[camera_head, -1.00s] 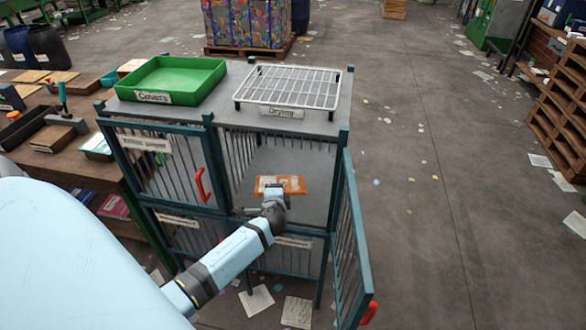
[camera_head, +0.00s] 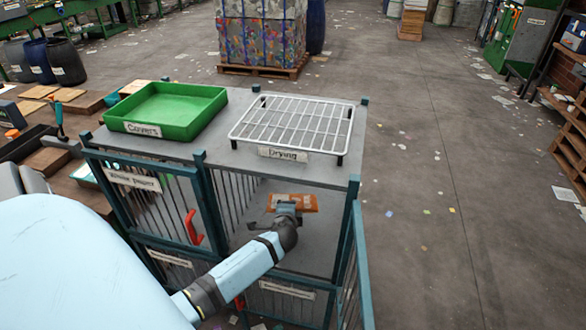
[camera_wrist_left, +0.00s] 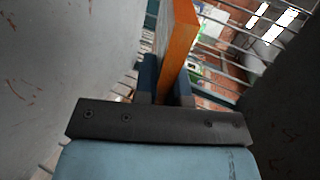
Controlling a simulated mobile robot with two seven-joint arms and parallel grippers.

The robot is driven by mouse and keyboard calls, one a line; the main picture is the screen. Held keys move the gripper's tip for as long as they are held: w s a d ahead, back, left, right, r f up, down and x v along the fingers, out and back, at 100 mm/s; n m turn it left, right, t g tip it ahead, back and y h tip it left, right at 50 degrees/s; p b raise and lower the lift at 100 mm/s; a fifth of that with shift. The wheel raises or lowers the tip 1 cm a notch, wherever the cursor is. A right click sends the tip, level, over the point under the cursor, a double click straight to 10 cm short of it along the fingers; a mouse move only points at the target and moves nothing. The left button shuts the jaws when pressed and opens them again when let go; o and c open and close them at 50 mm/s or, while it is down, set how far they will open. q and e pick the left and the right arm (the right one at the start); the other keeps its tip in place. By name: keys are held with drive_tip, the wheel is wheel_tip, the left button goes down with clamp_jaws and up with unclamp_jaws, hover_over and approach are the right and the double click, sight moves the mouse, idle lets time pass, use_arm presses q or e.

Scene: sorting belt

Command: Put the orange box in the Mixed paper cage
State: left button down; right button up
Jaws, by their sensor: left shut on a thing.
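The orange box (camera_head: 292,202) is inside the upper right compartment of the teal barred cage unit (camera_head: 352,215), whose door stands swung open to the right. My left gripper (camera_head: 284,208) reaches in through the open front and is shut on the box. In the left wrist view the orange box (camera_wrist_left: 178,48) stands between the two fingers (camera_wrist_left: 167,88), with bars beyond it. I cannot tell whether the box touches the compartment floor. The label of this compartment is not readable here. My right gripper is not in view.
On top of the unit are a green tray (camera_head: 166,110) labelled Covers and a white wire rack (camera_head: 290,122) labelled Drying. The left compartment's door with a red handle (camera_head: 193,227) is closed. Open floor with scattered paper lies to the right.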

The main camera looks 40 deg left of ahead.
use_arm(q)
wheel_tip(320, 180, down, 8)
drive_tip(key=b, duration=0.6)
drive_tip(key=shift+r, duration=0.1)
drive_tip(key=shift+f+b, duration=0.45)
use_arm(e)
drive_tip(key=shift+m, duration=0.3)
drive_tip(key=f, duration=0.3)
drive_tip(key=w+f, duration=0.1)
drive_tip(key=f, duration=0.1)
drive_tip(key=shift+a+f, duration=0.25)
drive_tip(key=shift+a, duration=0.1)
use_arm(q)
drive_tip(key=c, duration=1.4)
unclamp_jaws()
drive_tip(key=shift+o, duration=0.2)
drive_tip(key=p+v, duration=0.3)
drive_tip(key=v, duration=0.4)
drive_tip(key=shift+r+p, duration=0.1)
drive_tip(key=shift+p, duration=0.2)
drive_tip(key=shift+s+d+r, duration=0.15)
drive_tip(key=shift+s+d, duration=0.15)
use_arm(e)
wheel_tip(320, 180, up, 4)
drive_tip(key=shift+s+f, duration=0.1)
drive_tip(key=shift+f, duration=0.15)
